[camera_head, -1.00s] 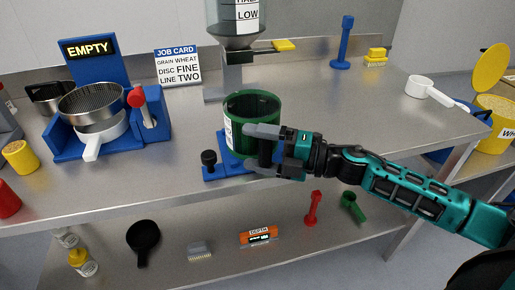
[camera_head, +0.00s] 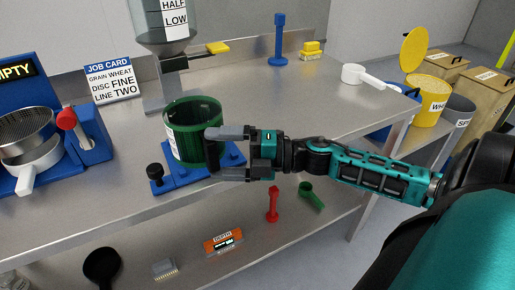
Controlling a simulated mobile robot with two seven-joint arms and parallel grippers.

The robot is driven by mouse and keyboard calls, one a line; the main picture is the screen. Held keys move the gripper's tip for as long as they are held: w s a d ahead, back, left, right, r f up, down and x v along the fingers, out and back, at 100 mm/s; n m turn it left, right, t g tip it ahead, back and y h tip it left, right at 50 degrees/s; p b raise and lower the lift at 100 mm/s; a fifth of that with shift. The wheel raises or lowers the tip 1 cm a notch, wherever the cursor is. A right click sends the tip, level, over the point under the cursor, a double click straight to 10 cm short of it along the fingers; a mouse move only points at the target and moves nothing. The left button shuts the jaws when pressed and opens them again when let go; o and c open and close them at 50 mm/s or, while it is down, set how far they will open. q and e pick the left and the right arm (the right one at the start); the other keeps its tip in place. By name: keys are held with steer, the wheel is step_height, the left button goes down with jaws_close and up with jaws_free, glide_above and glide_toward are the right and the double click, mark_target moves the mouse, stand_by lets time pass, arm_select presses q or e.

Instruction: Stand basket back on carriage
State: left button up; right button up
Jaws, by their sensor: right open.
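The green round basket (camera_head: 190,146) stands upright on the blue carriage (camera_head: 190,178), below the hopper. It has a white label on its left side and a dark upright handle at its right front. My right gripper (camera_head: 221,154) reaches in from the right at the basket's handle. Its two fingers are apart, one higher and one lower in the picture, with the handle close to their tips. Whether they touch it I cannot tell. The gripper hides part of the basket's right side and the carriage. My left gripper is not in view.
A black knob (camera_head: 154,171) stands at the carriage's left end. The hopper (camera_head: 165,35) rises behind the basket. A blue stand with a red-knobbed lever (camera_head: 67,120) is at left. A white scoop (camera_head: 362,74) lies at right. The bench right of the basket is mostly clear.

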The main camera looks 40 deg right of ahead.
steer(key=v, duration=0.8)
stand_by(0.5)
